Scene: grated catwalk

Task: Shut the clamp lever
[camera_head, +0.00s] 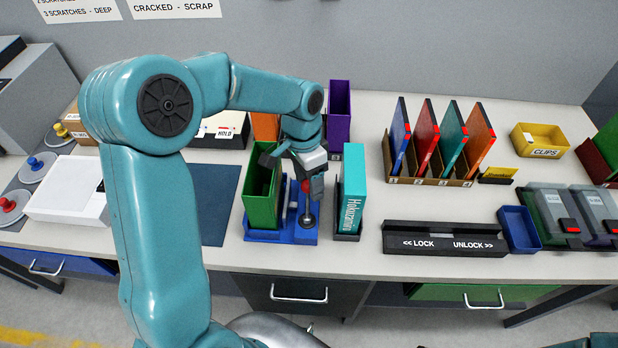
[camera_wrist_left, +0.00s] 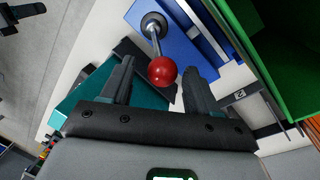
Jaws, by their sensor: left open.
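The clamp lever is a metal rod with a red ball knob (camera_head: 307,187), standing up from a blue base (camera_head: 290,237) in the head view. In the left wrist view the red knob (camera_wrist_left: 162,70) shows between my two fingertips, with its rod running up to a round pivot on the blue base (camera_wrist_left: 190,45). My left gripper (camera_head: 309,179) is open around or just above the knob, pointing down; contact cannot be told. Its fingers (camera_wrist_left: 160,78) stand apart on either side of the knob.
A green bin (camera_head: 263,195) stands close left of the lever, and a teal book (camera_head: 353,190) upright in a dark holder close right. A purple bin (camera_head: 339,115) is behind. A dark bar marked LOCK and UNLOCK (camera_head: 445,243) lies to the right.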

